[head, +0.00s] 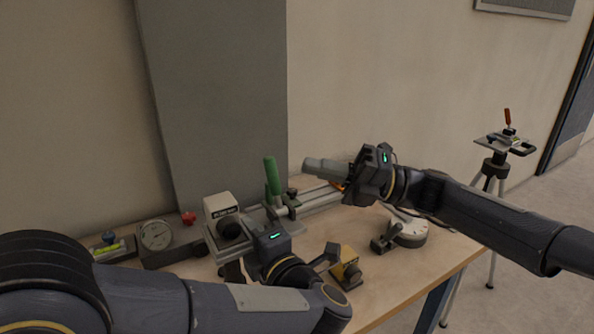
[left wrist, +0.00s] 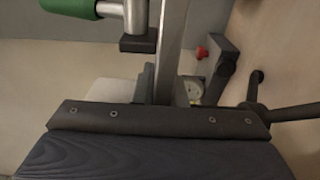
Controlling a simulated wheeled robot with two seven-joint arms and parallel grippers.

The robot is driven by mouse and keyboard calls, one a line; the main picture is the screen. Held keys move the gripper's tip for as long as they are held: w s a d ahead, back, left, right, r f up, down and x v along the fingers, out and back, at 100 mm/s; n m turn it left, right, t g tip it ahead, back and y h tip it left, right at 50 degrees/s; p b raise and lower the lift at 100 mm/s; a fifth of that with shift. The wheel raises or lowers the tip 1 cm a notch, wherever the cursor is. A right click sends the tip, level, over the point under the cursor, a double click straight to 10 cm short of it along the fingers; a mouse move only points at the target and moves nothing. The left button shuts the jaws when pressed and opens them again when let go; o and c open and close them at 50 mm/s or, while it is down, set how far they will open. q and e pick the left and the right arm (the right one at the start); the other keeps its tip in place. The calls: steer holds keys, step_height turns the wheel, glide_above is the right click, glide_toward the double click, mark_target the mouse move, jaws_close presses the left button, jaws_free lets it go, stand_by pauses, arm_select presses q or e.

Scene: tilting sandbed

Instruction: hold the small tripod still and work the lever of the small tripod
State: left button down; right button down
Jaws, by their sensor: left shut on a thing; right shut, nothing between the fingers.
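An upright green lever handle (head: 272,176) rises from a grey metal mount (head: 283,206) at the middle of the table. I take this to be the small tripod; its legs are hidden. The handle also shows in the left wrist view (left wrist: 70,8), beside a metal bar. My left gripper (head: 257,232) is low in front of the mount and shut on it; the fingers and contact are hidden. My right gripper (head: 308,165) is shut and empty, right of the green handle, pointing left towards it, with a gap between.
A white box with a black knob (head: 217,207) stands left of the mount, beside a dial gauge (head: 156,235) and a level (head: 108,246). A tripod with red handle (head: 495,146) stands beyond the table.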

steer(key=d+r, duration=0.1)
steer(key=d, duration=0.6)
steer(key=shift+w+d+r, duration=0.25)
steer(key=shift+d+r, duration=0.05)
steer(key=shift+r, duration=0.05)
arm_select(q)
steer(key=c, duration=1.4)
jaws_free()
